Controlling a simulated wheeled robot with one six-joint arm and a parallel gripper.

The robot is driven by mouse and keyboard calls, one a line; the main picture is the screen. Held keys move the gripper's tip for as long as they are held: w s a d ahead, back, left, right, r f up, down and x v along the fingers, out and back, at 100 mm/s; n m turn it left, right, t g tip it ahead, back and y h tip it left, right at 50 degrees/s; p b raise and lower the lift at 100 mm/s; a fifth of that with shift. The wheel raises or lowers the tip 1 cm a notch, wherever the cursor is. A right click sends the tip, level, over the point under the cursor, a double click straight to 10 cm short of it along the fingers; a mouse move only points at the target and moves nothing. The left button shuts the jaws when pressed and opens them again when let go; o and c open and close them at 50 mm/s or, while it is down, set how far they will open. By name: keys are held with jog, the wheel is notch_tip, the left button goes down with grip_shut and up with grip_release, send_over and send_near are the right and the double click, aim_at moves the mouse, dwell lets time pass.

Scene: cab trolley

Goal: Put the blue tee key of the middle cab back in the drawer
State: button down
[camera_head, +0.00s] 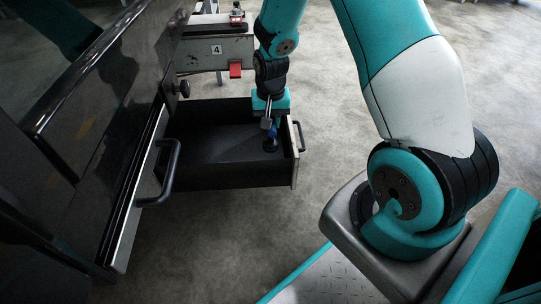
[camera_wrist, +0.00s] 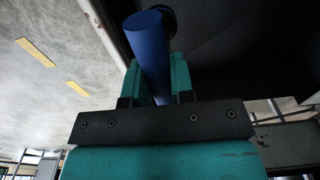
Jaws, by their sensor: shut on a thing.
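The blue tee key (camera_wrist: 148,40) shows in the wrist view as a blue bar between the two teal fingers of my gripper (camera_wrist: 156,72), which is shut on it. A round dark end shows beyond the bar. In the head view my gripper (camera_head: 268,122) points down at the right end of the open black drawer (camera_head: 225,176), close to its front panel. The blue key (camera_head: 272,131) hangs below the fingers, its dark lower end within the drawer's outline. I cannot tell whether it touches the drawer floor.
The drawer's front panel (camera_head: 294,155) with its handle stands just right of my gripper. A black cabinet (camera_head: 105,110) with a handle (camera_head: 166,180) is at the left. Behind the drawer is a grey unit marked 4 (camera_head: 216,50) with a red piece (camera_head: 235,70). Floor is free in front.

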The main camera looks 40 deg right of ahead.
aim_at(271, 144)
notch_tip(271, 144, down, 10)
jog(key=b, duration=0.4)
jog(key=shift+b, duration=0.35)
jog(key=shift+f, duration=0.1)
jog(key=c, duration=1)
grip_release()
